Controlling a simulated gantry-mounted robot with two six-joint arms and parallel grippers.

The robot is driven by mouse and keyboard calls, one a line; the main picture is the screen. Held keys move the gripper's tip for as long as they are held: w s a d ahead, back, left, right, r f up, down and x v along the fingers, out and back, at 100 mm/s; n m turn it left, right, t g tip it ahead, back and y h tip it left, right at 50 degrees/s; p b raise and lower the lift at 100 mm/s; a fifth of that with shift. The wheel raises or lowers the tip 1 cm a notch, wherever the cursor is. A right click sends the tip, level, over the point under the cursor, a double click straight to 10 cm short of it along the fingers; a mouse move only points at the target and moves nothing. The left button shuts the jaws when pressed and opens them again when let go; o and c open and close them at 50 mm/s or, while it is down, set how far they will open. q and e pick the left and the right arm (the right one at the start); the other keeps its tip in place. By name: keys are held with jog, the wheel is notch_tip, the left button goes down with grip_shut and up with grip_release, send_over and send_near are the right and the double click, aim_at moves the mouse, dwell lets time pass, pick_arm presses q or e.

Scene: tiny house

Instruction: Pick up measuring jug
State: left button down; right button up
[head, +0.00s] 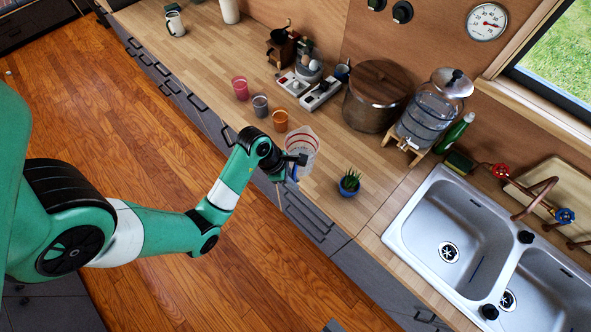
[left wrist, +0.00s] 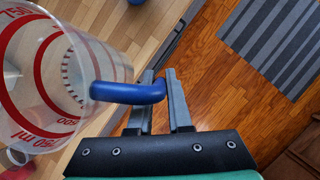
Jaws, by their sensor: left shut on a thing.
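The measuring jug (head: 302,143) is clear with red markings and a blue handle, at the front edge of the wooden counter. In the left wrist view the jug (left wrist: 50,75) fills the left side, and its blue handle (left wrist: 112,92) reaches between my fingers. My left gripper (head: 291,160) comes in from the floor side and is shut on the handle; it also shows in the left wrist view (left wrist: 163,92). Whether the jug's base touches the counter cannot be told. My right gripper is not in view.
Pink (head: 240,88), grey (head: 260,106) and orange (head: 280,120) cups stand left of the jug. A potted plant (head: 349,184) stands to its right. A large pot (head: 375,97), a water dispenser (head: 428,112) and a sink (head: 450,225) lie beyond. The floor in front is clear.

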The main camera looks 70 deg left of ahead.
pick_arm(q)
jog(key=s+d+r, duration=0.2)
jog(key=d, duration=0.2)
jog(key=shift+s+d+r+p, duration=0.3)
jog(key=shift+d+p, duration=0.05)
jog(key=shift+d, duration=0.05)
dwell(0.8)
